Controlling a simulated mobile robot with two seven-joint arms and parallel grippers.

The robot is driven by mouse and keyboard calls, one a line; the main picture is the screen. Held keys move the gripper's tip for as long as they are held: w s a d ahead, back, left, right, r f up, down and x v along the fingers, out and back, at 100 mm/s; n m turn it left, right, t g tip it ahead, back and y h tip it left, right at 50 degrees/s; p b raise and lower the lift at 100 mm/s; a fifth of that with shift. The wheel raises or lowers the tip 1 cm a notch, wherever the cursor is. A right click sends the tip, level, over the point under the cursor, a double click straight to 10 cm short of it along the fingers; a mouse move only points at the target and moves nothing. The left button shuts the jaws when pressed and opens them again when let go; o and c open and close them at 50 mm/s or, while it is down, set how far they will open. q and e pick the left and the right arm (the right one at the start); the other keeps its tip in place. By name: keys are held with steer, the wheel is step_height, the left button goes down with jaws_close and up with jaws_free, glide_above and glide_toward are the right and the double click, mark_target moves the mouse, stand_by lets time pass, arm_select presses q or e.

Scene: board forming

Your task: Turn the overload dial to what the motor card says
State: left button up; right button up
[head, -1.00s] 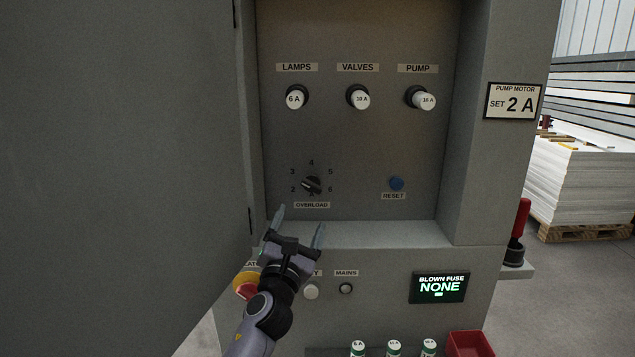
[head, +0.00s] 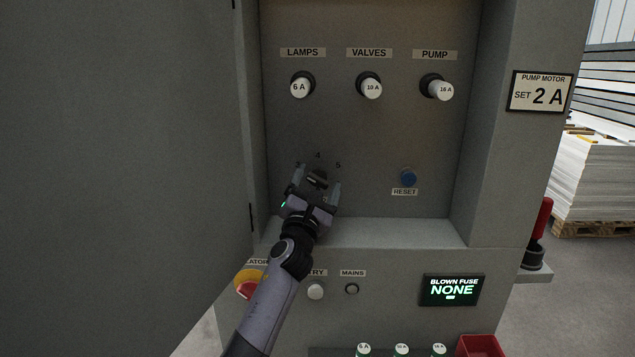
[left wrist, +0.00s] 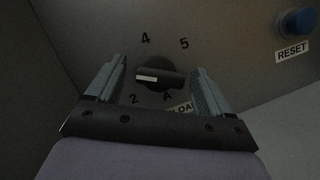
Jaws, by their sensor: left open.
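The motor card (head: 540,92) at the cabinet's right reads "PUMP MOTOR SET 2 A". The overload dial (left wrist: 158,75) is a black knob with a white mark pointing left in the left wrist view, near the 2 and the finger-covered part of the scale; its exact setting is unclear. The 4, 5 and 2 show around it. In the head view my gripper partly covers the dial (head: 318,177). My left gripper (head: 317,176) is open, with one finger on each side of the knob and visible gaps in the left wrist view. My right gripper is not in view.
A blue reset button (head: 408,177) is to the dial's right. Three fuse holders (head: 370,88) are above. The open cabinet door (head: 120,170) fills the left side. A ledge (head: 400,233) lies below the dial. The fuse display (head: 451,289) reads "NONE".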

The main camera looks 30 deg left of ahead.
arm_select(q)
steer(key=shift+w+a+r, duration=0.1)
steer(key=shift+w+a, duration=0.05)
steer(key=shift+w, duration=0.25)
steer(key=c, duration=1)
